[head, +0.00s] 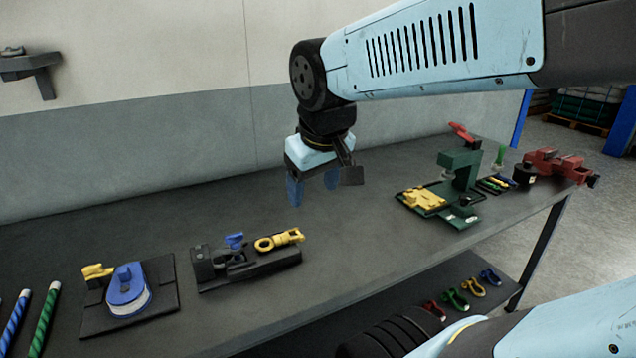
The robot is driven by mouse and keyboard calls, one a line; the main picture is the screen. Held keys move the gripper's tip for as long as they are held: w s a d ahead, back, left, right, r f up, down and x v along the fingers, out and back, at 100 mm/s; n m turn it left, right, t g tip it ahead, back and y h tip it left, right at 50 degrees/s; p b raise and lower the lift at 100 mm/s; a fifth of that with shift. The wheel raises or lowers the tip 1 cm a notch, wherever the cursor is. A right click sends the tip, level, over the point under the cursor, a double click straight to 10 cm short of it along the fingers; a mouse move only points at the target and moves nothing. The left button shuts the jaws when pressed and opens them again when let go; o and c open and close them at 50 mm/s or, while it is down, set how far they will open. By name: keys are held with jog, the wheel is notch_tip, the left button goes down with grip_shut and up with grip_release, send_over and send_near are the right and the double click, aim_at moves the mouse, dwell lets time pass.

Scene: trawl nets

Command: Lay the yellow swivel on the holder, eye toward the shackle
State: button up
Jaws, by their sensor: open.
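The yellow swivel (285,239) lies on the right part of a long black holder (262,269) near the middle of the bench. Its round eye points left, toward a blue-topped fitting (235,241) on the holder. A grey piece beside that fitting may be the shackle; I cannot tell clearly. My gripper (313,187) hangs above the bench, pointing down, behind and above the swivel in the picture. Its two blue fingertips are apart with nothing between them.
A black board (166,302) with a blue reel (128,290) stands left; blue and green ropes lie beyond. A green press (461,168) with a yellow part and a red vise (553,166) stand right. Bench between holder and press is clear. Several coloured shackles lie on the lower shelf.

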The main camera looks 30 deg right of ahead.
jog(key=shift+s+d+r+m+t+y, duration=0.15)
jog(key=shift+s+r+m+t, duration=0.15)
jog(key=shift+s+m, duration=0.15)
jog(key=shift+s+a+r+m+t+y, duration=0.1)
jog(key=shift+s+r+m+t+y, duration=0.15)
jog(key=shift+s+m, duration=0.2)
dwell(1.3)
